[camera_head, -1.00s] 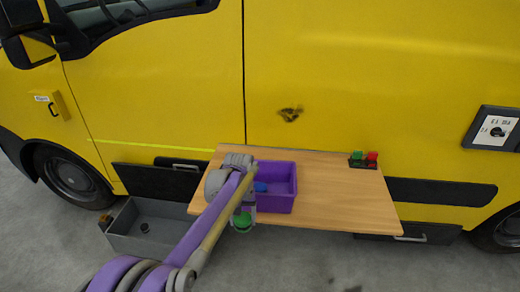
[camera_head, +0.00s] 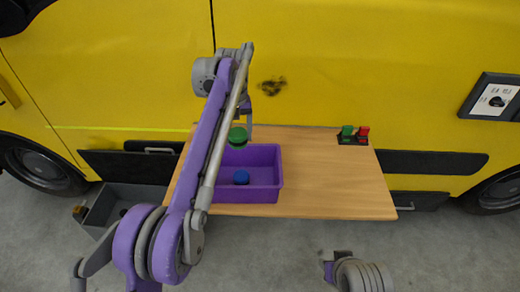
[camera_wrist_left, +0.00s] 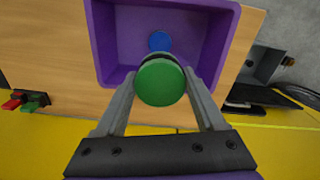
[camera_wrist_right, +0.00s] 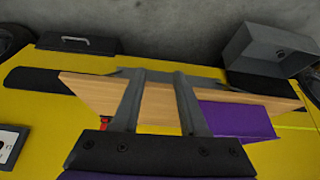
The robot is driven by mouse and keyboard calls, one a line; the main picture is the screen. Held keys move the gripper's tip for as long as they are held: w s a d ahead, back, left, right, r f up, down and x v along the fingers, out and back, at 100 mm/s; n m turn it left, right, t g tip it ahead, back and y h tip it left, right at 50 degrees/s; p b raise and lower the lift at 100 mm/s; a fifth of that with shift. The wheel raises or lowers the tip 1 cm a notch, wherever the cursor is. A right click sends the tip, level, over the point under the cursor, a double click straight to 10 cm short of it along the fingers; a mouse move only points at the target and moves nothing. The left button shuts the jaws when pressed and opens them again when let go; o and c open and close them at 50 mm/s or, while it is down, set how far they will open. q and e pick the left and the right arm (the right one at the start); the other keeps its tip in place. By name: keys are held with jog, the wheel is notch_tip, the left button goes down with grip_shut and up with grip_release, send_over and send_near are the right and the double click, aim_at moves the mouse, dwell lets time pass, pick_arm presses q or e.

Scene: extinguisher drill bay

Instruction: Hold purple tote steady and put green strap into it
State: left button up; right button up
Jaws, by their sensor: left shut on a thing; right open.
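The purple tote (camera_head: 267,195) sits on the left part of a wooden table, with a round blue thing (camera_head: 241,177) inside it. My left gripper (camera_head: 240,128) is shut on the green strap (camera_head: 238,136), which looks like a round green disc. It holds the strap up near the tote's far side. In the left wrist view the strap (camera_wrist_left: 160,83) is between the fingers and overlaps the tote (camera_wrist_left: 101,40); the blue thing (camera_wrist_left: 159,41) shows beyond it. My right gripper (camera_wrist_right: 163,74) is open and empty, apart from the tote (camera_wrist_right: 240,118) seen in its view.
The wooden table (camera_head: 330,180) has clear room right of the tote. A small black holder with green and red items (camera_head: 353,136) stands at its back right. A grey open bin (camera_head: 125,203) is at the left. The yellow van (camera_head: 370,60) stands behind the table.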

jog(key=w+a+r+t, duration=0.2)
jog(key=w+a+t, duration=0.3)
jog(key=w, duration=0.6)
jog(key=w+a+r+t, duration=0.3)
jog(key=w+a, duration=0.4)
jog(key=w, duration=0.3)
jog(key=x, duration=1.2)
jog(key=shift+d+f, duration=0.1)
jog(key=shift+f, duration=0.1)
grip_shut()
